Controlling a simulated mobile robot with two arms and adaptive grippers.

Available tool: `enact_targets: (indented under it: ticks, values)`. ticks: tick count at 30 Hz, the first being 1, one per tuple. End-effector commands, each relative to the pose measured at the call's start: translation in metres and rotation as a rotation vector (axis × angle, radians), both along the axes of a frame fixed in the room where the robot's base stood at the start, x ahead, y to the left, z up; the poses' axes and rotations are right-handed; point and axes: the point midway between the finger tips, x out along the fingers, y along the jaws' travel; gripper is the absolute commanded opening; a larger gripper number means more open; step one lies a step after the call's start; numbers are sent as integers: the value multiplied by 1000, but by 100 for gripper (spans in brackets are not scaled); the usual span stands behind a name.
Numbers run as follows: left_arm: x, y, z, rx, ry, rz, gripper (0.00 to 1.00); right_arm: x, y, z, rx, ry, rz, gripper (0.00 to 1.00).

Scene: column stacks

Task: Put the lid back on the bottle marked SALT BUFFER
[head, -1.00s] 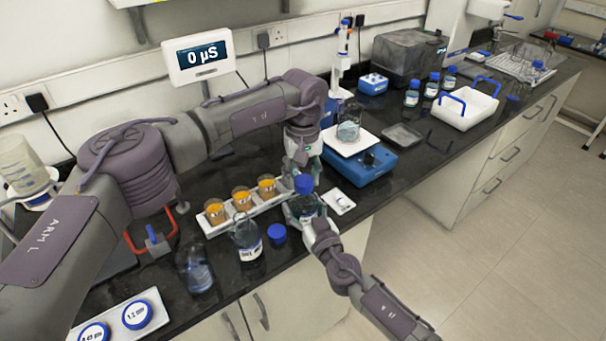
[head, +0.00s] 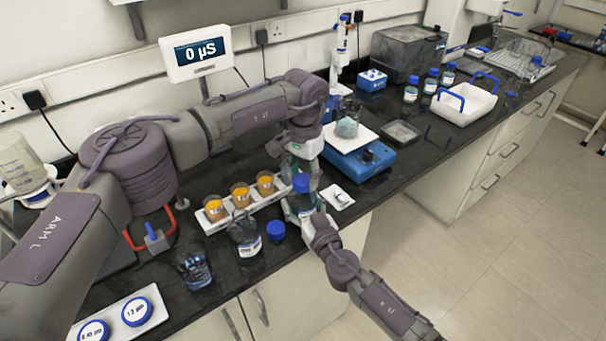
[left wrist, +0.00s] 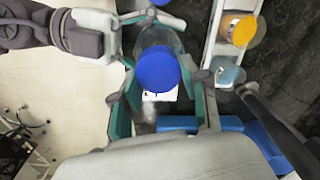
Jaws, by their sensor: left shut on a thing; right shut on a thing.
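A blue lid (head: 301,183) is between the fingers of my left gripper (head: 301,172), over a clear bottle (head: 300,205). My right gripper (head: 297,213) is shut on that bottle from the front and keeps it upright. The left wrist view shows the lid (left wrist: 157,68) between the teal fingers of my left gripper (left wrist: 165,100), with the bottle (left wrist: 160,36) behind it. I cannot tell whether the lid is seated or just above the neck. The held bottle's label is not readable.
An open labelled bottle (head: 245,240), another open bottle (head: 194,268) and a loose blue lid (head: 276,230) stand to the left. A white tray (head: 212,229) with three orange-filled beakers lies behind them. A blue balance (head: 362,162) with a beaker stands behind right.

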Motion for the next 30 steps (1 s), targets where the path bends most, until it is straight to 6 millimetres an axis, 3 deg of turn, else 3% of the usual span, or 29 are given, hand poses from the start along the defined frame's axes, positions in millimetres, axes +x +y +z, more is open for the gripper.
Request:
enact_targets:
  ticks: [7, 8, 12, 23, 30]
  values:
    - [0, 0, 1, -1, -1, -5, 29, 0, -1, -1, -1, 2, -2, 0]
    - [0, 0, 1, -1, -1, -5, 47, 0, -1, -1, -1, 2, -2, 0]
    - [0, 0, 1, -1, -1, -4, 70, 0, -1, -1, -1, 2, -2, 0]
    - [0, 0, 3, -1, -1, -3, 70, 0, -1, -1, -1, 2, -1, 0]
    - [1, 0, 31, -2, -2, -2, 70, 0, -1, -1, -1, 2, -1, 0]
